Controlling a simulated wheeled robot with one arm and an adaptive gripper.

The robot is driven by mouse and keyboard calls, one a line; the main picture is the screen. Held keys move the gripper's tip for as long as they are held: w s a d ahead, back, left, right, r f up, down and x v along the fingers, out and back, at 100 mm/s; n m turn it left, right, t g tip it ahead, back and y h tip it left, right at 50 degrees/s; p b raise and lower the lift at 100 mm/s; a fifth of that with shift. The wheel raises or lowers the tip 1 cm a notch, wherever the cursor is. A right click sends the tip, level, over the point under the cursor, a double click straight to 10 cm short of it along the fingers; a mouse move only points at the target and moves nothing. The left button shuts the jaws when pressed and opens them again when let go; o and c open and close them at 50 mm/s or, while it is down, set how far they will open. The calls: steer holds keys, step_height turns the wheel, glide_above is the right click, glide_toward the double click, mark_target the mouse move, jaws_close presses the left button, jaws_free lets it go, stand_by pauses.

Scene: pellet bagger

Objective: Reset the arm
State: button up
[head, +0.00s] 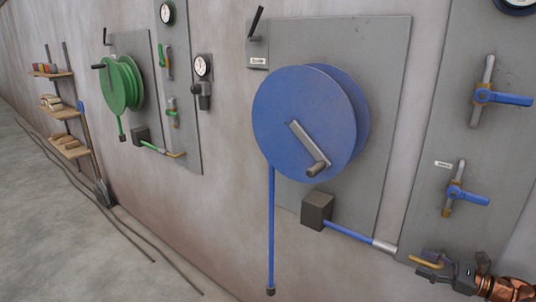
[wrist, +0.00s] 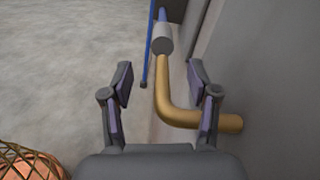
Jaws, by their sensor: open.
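My gripper (head: 430,266) is at the lower right of the head view, close to the wall. In the wrist view its two dark fingers (wrist: 161,92) are spread wide with nothing held between them. A bent brass pipe (wrist: 170,110) lies beyond the fingers, and its lower end passes behind the right finger. A grey sleeve (wrist: 162,46) joins the pipe to a blue rod. In the head view the sleeve (head: 384,246) is just left of my gripper, and the brass pipe is beside the fingers. I cannot tell whether a finger touches it.
A blue reel (head: 290,110) with a crank stands out from a grey wall panel (head: 390,60). Two blue-handled valves (head: 500,98) sit above my gripper. A green reel (head: 115,85), shelves (head: 60,108) and a shovel (head: 104,192) are farther left. The floor (head: 40,230) is mostly open.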

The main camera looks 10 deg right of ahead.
steer(key=a+r+n+g, duration=0.1)
steer(key=a, duration=0.1)
steer(key=w+a+r+n+g+y, duration=0.1)
steer(key=a, duration=0.2)
steer(key=w+a+r+n+g, duration=0.1)
steer(key=a+r, duration=0.1)
steer(key=a, duration=0.1)
steer(key=shift+w+y, duration=0.15)
steer(key=shift+y, duration=0.15)
steer(key=s+a+r+n+g, duration=0.1)
steer(key=a+r+n+g, duration=0.25)
steer(key=a, duration=0.65)
steer(key=s+a+r+n+g, duration=0.2)
steer(key=a+r+n+g, duration=0.15)
steer(key=a, duration=0.55)
steer(key=s+a+n+g+h, duration=0.45)
steer(key=s+a+n, duration=0.25)
steer(key=s+a, duration=0.35)
steer(key=s+d+f+n+h, duration=0.2)
steer(key=s+h, duration=0.3)
steer(key=s, duration=0.4)
steer(key=s+d+f+n+h, duration=0.1)
steer(key=s+n+h, duration=0.4)
steer(key=s, duration=0.5)
steer(key=shift+d+f+n, duration=0.3)
steer(key=shift+d+f, duration=0.1)
steer(key=shift+f, duration=0.35)
